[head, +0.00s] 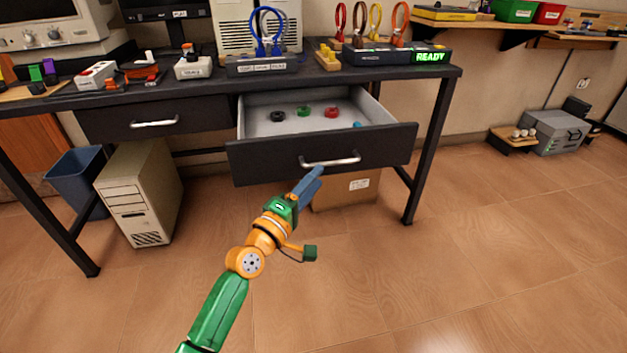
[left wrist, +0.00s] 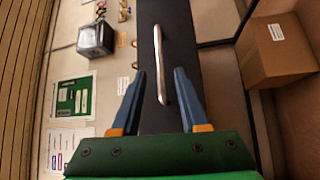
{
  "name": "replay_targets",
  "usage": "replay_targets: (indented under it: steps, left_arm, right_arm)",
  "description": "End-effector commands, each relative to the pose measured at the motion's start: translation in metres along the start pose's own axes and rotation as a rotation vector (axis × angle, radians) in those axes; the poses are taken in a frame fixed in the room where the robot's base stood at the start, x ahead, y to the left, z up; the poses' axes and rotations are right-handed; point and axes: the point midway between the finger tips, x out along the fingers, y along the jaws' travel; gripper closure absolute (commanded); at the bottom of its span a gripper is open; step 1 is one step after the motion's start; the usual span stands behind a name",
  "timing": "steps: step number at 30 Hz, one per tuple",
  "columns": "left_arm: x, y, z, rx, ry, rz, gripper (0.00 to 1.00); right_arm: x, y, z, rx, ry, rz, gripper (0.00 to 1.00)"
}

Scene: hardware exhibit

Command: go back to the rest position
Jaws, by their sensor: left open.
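My left gripper (head: 318,172) has blue fingers and sits in front of the open drawer (head: 250,165), close to its silver handle (head: 342,161). In the left wrist view, the two fingers (left wrist: 159,72) are apart and empty. The handle (left wrist: 158,45) shows between them, with the dark drawer front behind it. Whether the fingers reach past the bar or stop short of it is hard to tell. My right gripper is in neither view.
The pulled-out drawer holds a black, a green and a red ring-like piece and a small blue one. A cardboard box (head: 345,192) stands below it. A computer tower (head: 140,195) and blue bin (head: 78,178) stand under the desk (head: 445,80).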

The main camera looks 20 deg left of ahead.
Motion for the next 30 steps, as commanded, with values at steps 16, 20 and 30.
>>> replay_targets:
  steps: [16,20,30]
  left_arm:
    - [-0.075,-0.206,0.031,0.422,-0.128,-0.522,0.56]
    - [-0.166,-0.305,0.057,0.683,-0.344,-0.796,0.56]
    - [-0.390,-0.407,0.105,1.094,-1.000,-1.119,0.56]
  right_arm:
    - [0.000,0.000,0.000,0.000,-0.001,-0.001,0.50]
    - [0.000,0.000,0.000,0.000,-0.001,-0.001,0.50]
    - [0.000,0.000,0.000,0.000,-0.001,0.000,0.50]
